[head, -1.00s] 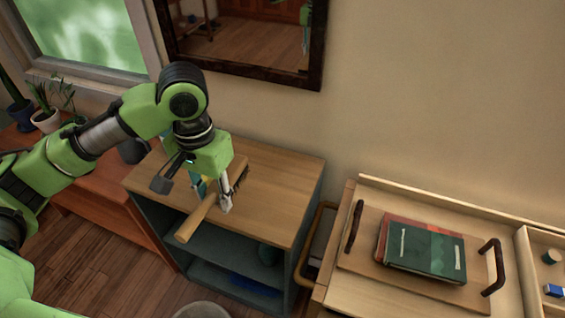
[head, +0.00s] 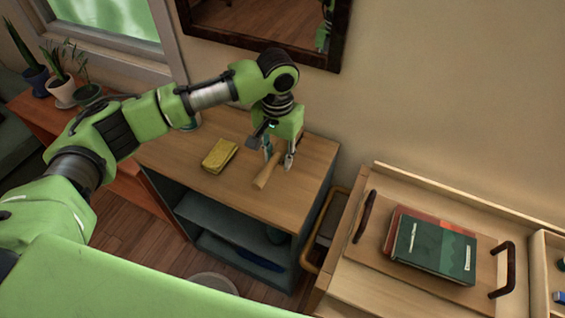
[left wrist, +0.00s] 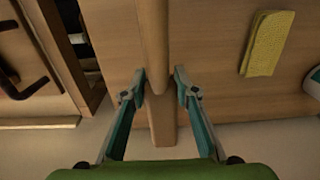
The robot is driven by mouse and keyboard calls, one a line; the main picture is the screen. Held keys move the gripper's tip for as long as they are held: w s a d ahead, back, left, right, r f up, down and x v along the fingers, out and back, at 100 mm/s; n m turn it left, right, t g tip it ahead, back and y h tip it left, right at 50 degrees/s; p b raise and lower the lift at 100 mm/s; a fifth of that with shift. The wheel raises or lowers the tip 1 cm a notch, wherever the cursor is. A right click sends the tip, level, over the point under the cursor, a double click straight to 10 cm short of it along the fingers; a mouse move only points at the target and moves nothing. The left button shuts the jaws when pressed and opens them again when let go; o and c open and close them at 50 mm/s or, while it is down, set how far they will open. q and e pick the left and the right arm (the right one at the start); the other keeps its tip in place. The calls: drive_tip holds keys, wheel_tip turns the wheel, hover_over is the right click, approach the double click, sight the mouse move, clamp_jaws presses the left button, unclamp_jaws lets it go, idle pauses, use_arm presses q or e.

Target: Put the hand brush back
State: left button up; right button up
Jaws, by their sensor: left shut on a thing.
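The hand brush (head: 266,175) has a pale wooden handle. My left gripper (head: 278,158) is shut on it, pointing down above the wooden top of the cabinet (head: 300,205). In the left wrist view the brush (left wrist: 154,40) runs lengthwise between the two fingertips of the gripper (left wrist: 160,88). Its bristles are hidden from both views. I cannot tell whether the brush touches the cabinet top. My right gripper is not in view.
A folded yellow cloth (head: 220,155) lies left of the brush on the cabinet top. A tray with dark handles (head: 364,217) holds books (head: 434,247) at the right. Potted plants (head: 62,92) stand at the far left. The cabinet top's front right is clear.

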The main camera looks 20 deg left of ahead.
sight(282, 165)
use_arm(q)
drive_tip(key=shift+w+d+f, duration=0.3)
drive_tip(key=shift+w+f, duration=0.05)
drive_tip(key=shift+f, duration=0.15)
drive_tip(key=shift+w+d+f+p, duration=0.15)
drive_tip(key=shift+f+p, duration=0.25)
drive_tip(key=shift+f, duration=1.35)
drive_tip(key=o, duration=1.2)
drive_tip(key=shift+f, duration=0.1)
drive_tip(key=shift+c, duration=0.2)
wheel_tip(282, 165, up, 12)
drive_tip(key=shift+r+b, duration=0.1)
drive_tip(key=shift+b, duration=0.55)
